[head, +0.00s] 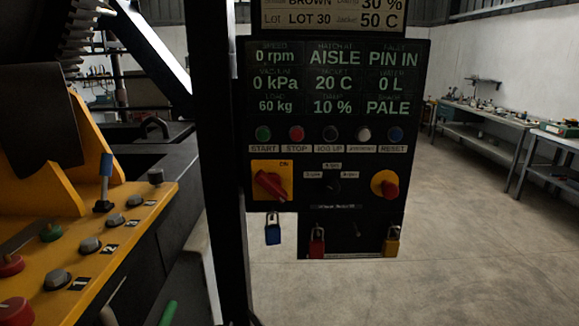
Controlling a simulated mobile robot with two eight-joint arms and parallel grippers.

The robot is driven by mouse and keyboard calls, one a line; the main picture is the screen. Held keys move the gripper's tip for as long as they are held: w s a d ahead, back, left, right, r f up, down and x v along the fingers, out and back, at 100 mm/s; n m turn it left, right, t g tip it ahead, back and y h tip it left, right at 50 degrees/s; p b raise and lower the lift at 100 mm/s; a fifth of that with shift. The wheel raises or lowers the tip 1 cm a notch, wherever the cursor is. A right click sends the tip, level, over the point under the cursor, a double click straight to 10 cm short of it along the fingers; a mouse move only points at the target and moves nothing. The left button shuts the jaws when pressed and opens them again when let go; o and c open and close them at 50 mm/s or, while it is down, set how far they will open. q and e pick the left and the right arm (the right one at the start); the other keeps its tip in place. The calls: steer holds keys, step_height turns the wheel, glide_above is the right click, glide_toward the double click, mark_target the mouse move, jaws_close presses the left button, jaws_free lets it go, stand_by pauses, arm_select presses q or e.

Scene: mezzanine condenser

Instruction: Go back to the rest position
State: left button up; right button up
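Neither of my grippers shows in the head view, so I cannot see whether they hold anything. In front of me hangs a black control panel (325,180) with a lit display, a row of coloured buttons, a red rotary switch (270,185) on a yellow plate and a red knob (385,184). The display reads 0 rpm, 0 kPa, 60 kg, AISLE, 20 C, 10 %, PIN IN, 0 L and PALE. A blue padlock (273,234), a red padlock (317,246) and a yellow padlock (392,246) hang along its lower edge.
A dark post (220,160) stands left of the panel. A yellow console (90,255) with knobs and a blue-handled lever (105,180) fills the lower left, near dark machinery. Workbenches (490,130) line the right wall. The concrete floor (480,250) at right is clear.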

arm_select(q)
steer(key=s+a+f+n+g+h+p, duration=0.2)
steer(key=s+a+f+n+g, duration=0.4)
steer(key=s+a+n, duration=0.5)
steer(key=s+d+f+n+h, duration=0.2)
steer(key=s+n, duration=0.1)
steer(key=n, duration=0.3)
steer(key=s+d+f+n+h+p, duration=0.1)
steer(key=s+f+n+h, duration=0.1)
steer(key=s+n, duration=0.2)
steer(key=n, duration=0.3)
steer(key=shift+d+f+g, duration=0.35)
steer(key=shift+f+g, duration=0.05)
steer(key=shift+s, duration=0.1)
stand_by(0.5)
